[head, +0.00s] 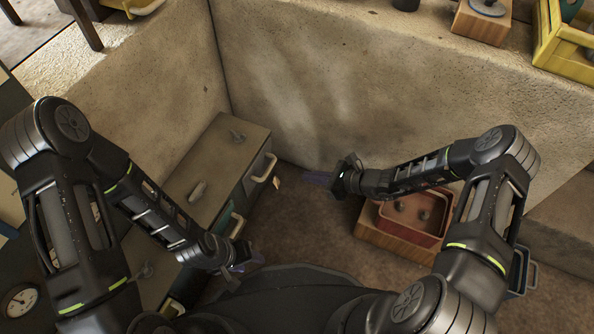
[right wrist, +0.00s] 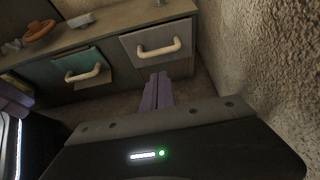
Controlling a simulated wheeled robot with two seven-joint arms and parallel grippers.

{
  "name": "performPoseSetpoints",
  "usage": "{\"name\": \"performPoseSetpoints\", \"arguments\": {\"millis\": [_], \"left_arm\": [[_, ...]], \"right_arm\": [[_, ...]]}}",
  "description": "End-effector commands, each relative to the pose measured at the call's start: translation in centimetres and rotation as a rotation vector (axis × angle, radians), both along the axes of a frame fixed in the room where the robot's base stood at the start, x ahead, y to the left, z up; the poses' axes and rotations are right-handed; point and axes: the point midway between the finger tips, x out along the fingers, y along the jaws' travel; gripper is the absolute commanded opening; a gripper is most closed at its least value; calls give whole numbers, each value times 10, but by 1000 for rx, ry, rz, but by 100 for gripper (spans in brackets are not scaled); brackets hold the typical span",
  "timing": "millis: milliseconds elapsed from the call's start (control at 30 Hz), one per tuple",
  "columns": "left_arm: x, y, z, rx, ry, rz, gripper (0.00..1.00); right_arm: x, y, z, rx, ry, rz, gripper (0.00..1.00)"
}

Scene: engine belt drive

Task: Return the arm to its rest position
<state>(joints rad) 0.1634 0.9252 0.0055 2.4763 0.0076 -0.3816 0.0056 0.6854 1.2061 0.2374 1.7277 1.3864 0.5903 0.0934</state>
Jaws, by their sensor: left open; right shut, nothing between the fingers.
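My right arm (head: 425,172) comes in from the right of the head view and bends inward. Its gripper (head: 318,179) points left above the brown floor, shut and empty. In the right wrist view the purple fingers (right wrist: 157,92) lie together in front of the drawer cabinet, with nothing between them. My left arm (head: 150,205) comes in from the left. Its gripper (head: 247,263) is low in the middle of the head view, close to my base, open and small in the picture. No held object shows at it.
A drawer cabinet (head: 228,152) with pale handles stands left of the right gripper, with small parts on top. A red tray (head: 425,212) on a wooden block (head: 385,232) sits below my right forearm. A concrete wall (head: 350,100) closes the back.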

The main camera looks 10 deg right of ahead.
Motion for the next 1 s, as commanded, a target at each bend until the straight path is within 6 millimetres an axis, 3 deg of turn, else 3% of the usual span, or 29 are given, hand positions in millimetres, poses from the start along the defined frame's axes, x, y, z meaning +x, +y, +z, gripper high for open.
{"name": "performPoseSetpoints", "arguments": {"millis": [200,767,867,1000], "left_arm": [[-1,0,5,-1,3,-1,45],[-1,0,5,-1,3,-1,45],[-1,0,5,-1,3,-1,45],[-1,0,5,-1,3,-1,45]], "right_arm": [[-7,-10,6,0,1,0,0],[-9,-9,5,-5,1,8,0],[-19,-2,2,-34,4,55,0],[-64,20,-11,-154,8,243,0]]}}
